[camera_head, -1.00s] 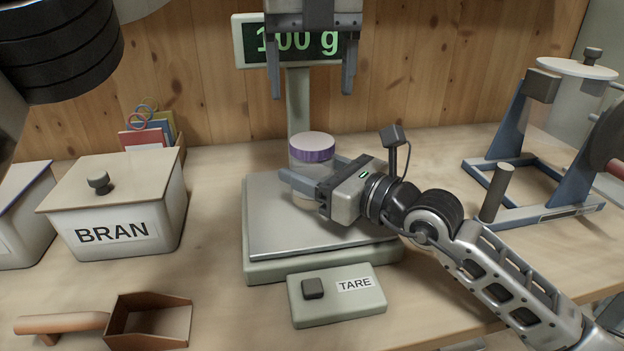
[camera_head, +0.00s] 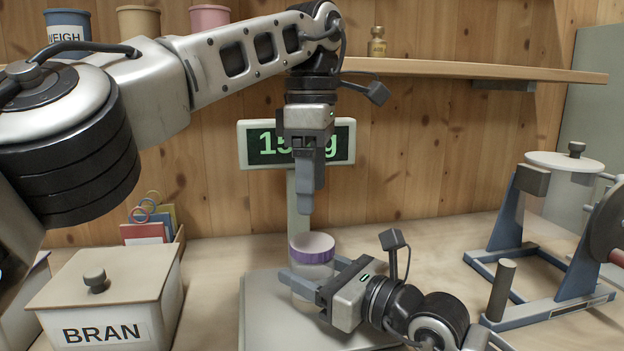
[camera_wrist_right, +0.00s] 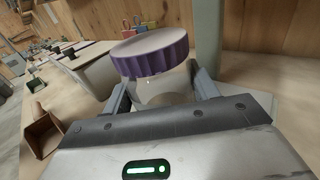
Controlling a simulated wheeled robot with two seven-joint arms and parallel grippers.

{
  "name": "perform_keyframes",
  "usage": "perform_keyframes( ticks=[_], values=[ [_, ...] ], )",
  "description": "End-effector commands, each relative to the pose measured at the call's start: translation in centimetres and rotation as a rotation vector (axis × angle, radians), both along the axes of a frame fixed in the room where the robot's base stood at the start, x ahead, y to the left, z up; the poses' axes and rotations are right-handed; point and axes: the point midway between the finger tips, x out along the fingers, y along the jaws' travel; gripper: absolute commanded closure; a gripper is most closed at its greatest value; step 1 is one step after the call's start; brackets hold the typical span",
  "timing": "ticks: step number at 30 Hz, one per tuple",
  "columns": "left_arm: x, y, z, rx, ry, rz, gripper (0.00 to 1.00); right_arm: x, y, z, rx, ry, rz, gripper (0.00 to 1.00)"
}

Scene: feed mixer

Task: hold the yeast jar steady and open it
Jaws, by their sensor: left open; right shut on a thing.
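The yeast jar (camera_head: 313,270) is clear with a ribbed purple lid (camera_head: 312,249) and stands upright at the scale pan. My right gripper (camera_head: 308,281) is shut on the jar's body below the lid. The right wrist view shows the lid (camera_wrist_right: 150,55) seated on top and the jar's body (camera_wrist_right: 163,90) between the two fingers. My left gripper (camera_head: 306,205) points straight down above the lid, with a gap between. Its jaws are open and empty, seen nearly edge-on, so one finger mostly hides the other.
The scale (camera_head: 262,312) has a display (camera_head: 256,145) on a post behind, partly covered by my left gripper. A BRAN box (camera_head: 105,290) stands at left, a blue-framed machine (camera_head: 510,210) at right. A wooden shelf (camera_head: 480,68) runs above. The counter between scale and machine is mostly clear.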

Motion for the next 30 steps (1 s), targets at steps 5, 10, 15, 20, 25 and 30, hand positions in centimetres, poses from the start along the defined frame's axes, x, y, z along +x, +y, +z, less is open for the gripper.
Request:
perform_keyframes(
  ticks=[5,10,15,20,25,30],
  values=[
    [0.0,0.0,0.0,-0.001,0.0,-0.468,0.24,0.0,0.0,0.0,-0.001,0.001,0.0,1.0],
    [0.0,0.0,0.0,-0.001,0.0,-0.914,0.24,0.0,0.0,0.0,-0.001,0.001,0.0,1.0],
    [0.0,0.0,0.0,-0.002,0.001,-1.287,0.24,0.0,0.0,0.0,-0.001,0.001,0.0,1.0],
    [0.0,0.0,0.0,-0.001,0.001,-1.505,0.24,0.0,0.0,0.0,-0.001,0.001,0.0,1.0],
    [0.1,0.1,-0.4,-0.001,0.001,-1.592,0.24,0.0,0.0,0.0,-0.001,0.001,0.0,1.0],
    [0.1,0.1,-2.2,-0.001,0.003,-1.598,0.24,0.0,0.0,0.0,-0.001,0.001,0.0,1.0]
  ],
)
